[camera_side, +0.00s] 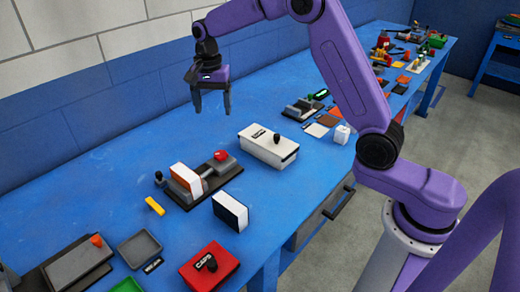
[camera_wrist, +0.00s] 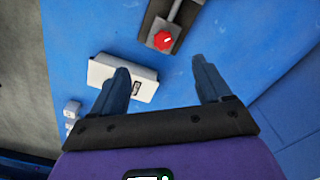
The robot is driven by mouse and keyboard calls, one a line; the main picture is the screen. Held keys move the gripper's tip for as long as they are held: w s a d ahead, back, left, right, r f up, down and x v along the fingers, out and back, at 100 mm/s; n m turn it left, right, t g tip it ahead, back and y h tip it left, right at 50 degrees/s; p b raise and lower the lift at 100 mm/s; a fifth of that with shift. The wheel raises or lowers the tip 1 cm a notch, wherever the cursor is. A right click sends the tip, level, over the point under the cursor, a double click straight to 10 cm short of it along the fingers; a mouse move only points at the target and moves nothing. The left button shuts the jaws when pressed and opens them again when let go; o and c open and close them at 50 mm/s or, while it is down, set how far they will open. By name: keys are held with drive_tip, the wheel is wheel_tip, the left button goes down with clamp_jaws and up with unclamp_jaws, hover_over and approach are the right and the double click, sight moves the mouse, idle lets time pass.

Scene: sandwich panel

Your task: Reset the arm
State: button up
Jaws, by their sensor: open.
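My gripper (camera_side: 211,101) hangs in the air above the back part of the blue table, fingers pointing down. In the wrist view my gripper (camera_wrist: 166,78) shows two dark fingers spread apart with nothing between them. The purple arm reaches over from the right. The gripper touches nothing that I can see.
On the blue table (camera_side: 110,190) stand a white box (camera_side: 262,150) with a black knob, a grey fixture (camera_side: 200,180) with a red knob and an orange-and-white block, a black-and-white block (camera_side: 230,212), a red box (camera_side: 208,268) and a grey tray (camera_side: 140,248). Small parts crowd the far end.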

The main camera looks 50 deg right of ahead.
drive_tip(key=s+a+r+n, duration=0.1)
drive_tip(key=s+a+n, duration=0.2)
drive_tip(key=s+n, duration=0.5)
drive_tip(key=s+a+r+n, duration=0.2)
drive_tip(key=s+a+n, duration=0.15)
drive_tip(key=s, duration=0.75)
drive_tip(key=s+d+f+n, duration=0.1)
drive_tip(key=s+d+n, duration=0.1)
drive_tip(key=s+n, duration=0.2)
drive_tip(key=s+d+n, duration=0.3)
drive_tip(key=s+n, duration=0.1)
drive_tip(key=s, duration=0.6)
drive_tip(key=s+d+f+n, duration=0.1)
drive_tip(key=s+d+n, duration=0.2)
drive_tip(key=s, duration=0.4)
drive_tip(key=shift+f+n, duration=0.35)
drive_tip(key=shift+n, duration=0.3)
drive_tip(key=shift+w, duration=0.1)
